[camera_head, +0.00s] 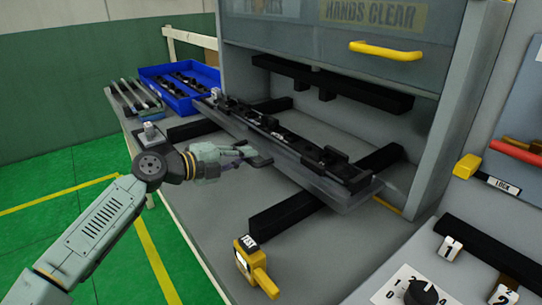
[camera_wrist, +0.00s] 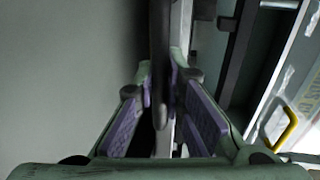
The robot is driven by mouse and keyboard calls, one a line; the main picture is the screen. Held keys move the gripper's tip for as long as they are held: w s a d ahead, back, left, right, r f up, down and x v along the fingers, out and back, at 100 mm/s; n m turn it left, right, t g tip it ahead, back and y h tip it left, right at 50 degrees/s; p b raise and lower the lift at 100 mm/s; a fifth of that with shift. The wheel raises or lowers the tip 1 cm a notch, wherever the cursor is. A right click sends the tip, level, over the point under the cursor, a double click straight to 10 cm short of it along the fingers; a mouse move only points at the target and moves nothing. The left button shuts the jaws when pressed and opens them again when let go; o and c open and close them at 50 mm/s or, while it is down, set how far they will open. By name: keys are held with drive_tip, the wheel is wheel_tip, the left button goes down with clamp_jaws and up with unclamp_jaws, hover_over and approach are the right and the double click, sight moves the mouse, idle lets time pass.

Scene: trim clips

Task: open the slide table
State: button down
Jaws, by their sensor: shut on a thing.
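The slide table (camera_head: 338,192) is a long grey plate bearing black fixtures. It lies across two black rails, the left rail (camera_head: 196,128) and the right rail (camera_head: 290,212), with rail showing both in front of and behind it. My gripper (camera_head: 250,155) is at the middle of its front edge. In the wrist view my gripper (camera_wrist: 160,105) is closed around the dark handle bar (camera_wrist: 158,55), between its purple pads. The handle's far side is hidden by the fingers.
A blue tray (camera_head: 172,98) with black parts stands at the back left. A yellow-handled guard (camera_head: 385,50) hangs above the table. A yellow device (camera_head: 255,265) sits at the bench's front edge. A control panel with a dial (camera_head: 420,292) is at the right.

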drive_tip(key=v, duration=0.2)
drive_tip(key=f+b+v, duration=0.1)
drive_tip(key=v, duration=0.2)
drive_tip(key=b+v, duration=0.1)
drive_tip(key=v, duration=0.1)
drive_tip(key=shift+s+a+f, duration=0.2)
drive_tip(key=shift+s+a, duration=0.15)
drive_tip(key=shift+a, duration=0.1)
drive_tip(key=c, duration=1.6)
unclamp_jaws()
drive_tip(key=shift+c, duration=0.2)
drive_tip(key=v, duration=1.2)
drive_tip(key=shift+w, duration=0.1)
